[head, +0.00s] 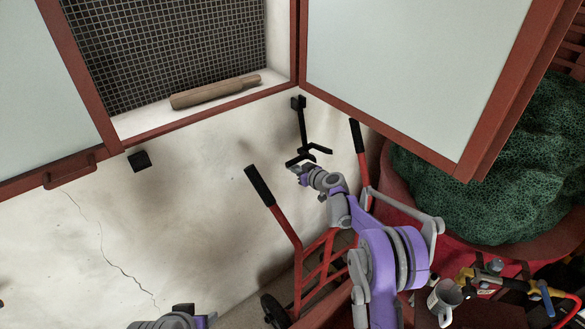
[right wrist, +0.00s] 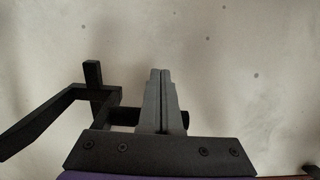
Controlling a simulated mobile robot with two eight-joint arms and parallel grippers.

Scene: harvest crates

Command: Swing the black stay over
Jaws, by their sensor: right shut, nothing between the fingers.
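The black stay (head: 302,125) hangs down the white wall from a small black bracket (head: 298,102) below the cabinet's right side. Its lower end has a crosspiece. My right gripper (head: 303,158) is at that lower end, its fingers hard to make out in the head view. In the right wrist view, the gripper (right wrist: 163,72) is shut with its two grey fingers together and nothing between them. Black bars of the stay (right wrist: 92,95) show left of the fingers, and a dark end shows just right of them. Contact cannot be told.
A black block (head: 139,160) is on the wall to the left. A red hand truck (head: 297,250) with black grips stands below. A green-covered tub (head: 480,160) is at right.

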